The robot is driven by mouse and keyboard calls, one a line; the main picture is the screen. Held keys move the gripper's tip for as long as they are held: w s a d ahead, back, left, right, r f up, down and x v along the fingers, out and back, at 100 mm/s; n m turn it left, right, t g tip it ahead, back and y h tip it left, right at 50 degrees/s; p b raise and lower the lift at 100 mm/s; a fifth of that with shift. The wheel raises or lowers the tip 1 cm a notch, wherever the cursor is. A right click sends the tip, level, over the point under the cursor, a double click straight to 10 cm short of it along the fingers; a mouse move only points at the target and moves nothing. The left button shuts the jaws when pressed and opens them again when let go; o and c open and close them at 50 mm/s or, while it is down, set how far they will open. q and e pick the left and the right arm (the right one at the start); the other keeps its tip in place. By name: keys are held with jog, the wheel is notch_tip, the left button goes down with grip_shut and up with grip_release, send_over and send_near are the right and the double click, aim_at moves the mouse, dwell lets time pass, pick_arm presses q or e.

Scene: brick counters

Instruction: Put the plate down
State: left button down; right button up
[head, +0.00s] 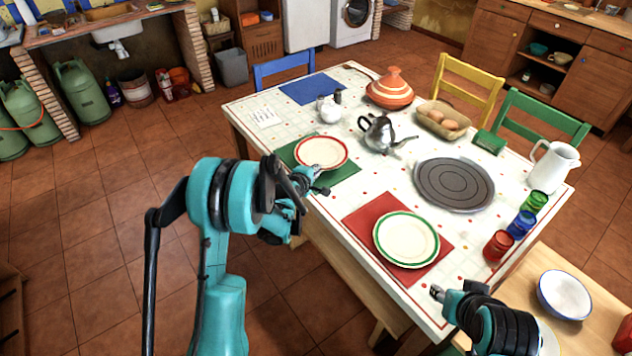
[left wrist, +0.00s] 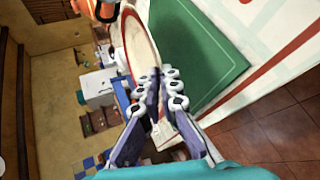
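A cream plate with a red rim (head: 321,153) appears level over the green placemat (head: 345,176) at the table's near left side. I cannot tell whether it touches the mat. My left gripper (head: 314,175) is at the plate's near rim. In the left wrist view, its fingers (left wrist: 163,82) are closed around the edge of the plate (left wrist: 142,45), with the green placemat (left wrist: 200,55) beside it. A second plate, with a green rim (head: 406,239), lies on a red placemat (head: 369,214). My right gripper (head: 438,291) is by the table's front edge, its opening unclear.
A metal teapot (head: 379,134), white sugar pot (head: 330,110), orange tagine (head: 391,89), bread basket (head: 443,120) and grey round mat (head: 454,184) are on the table (head: 337,202). Coloured cups (head: 521,224) and a white pitcher (head: 553,166) stand right. A bench (head: 345,262) runs along the front.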

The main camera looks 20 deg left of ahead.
aim_at(316, 184)
pick_arm(q)
notch_tip(316, 184, down, 4)
jog(key=shift+f+b, duration=0.1)
jog(key=shift+b, duration=1)
jog(key=c, duration=2)
grip_release()
